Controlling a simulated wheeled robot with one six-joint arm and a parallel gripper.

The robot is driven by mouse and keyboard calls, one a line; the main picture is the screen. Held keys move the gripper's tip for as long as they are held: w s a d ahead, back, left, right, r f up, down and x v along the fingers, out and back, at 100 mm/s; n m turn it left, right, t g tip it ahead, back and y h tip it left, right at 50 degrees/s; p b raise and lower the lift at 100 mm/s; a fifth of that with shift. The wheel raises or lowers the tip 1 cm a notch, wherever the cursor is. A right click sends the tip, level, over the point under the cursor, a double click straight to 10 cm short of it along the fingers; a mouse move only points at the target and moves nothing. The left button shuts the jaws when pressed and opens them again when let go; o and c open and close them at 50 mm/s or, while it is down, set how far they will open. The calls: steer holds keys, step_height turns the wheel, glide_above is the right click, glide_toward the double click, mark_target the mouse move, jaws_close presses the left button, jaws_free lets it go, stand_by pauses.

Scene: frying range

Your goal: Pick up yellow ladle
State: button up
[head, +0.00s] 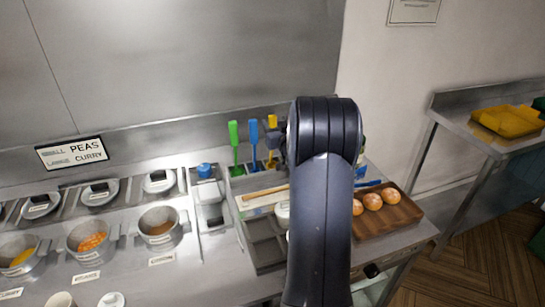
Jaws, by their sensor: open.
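The yellow ladle (272,123) stands upright near the back wall of the counter, just left of my arm. Only part of its yellow handle shows, above and below a dark part of my gripper; its lower end is hidden. My gripper (277,143) is at the handle, mostly hidden behind my arm. It is open, and the frame does not clearly show whether the handle lies between the fingers.
A blue utensil (254,140) and a green utensil (234,145) stand close to the left of the ladle. A wooden tray (400,222) with buns is at right. Metal pots (87,237) of food line the left. A sign (70,153) leans behind them.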

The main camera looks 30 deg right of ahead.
mark_target(274, 120)
steer(key=shift+p+x, duration=0.45)
steer(key=shift+x, duration=1.15)
steer(key=shift+c, duration=0.3)
steer(key=c, duration=1)
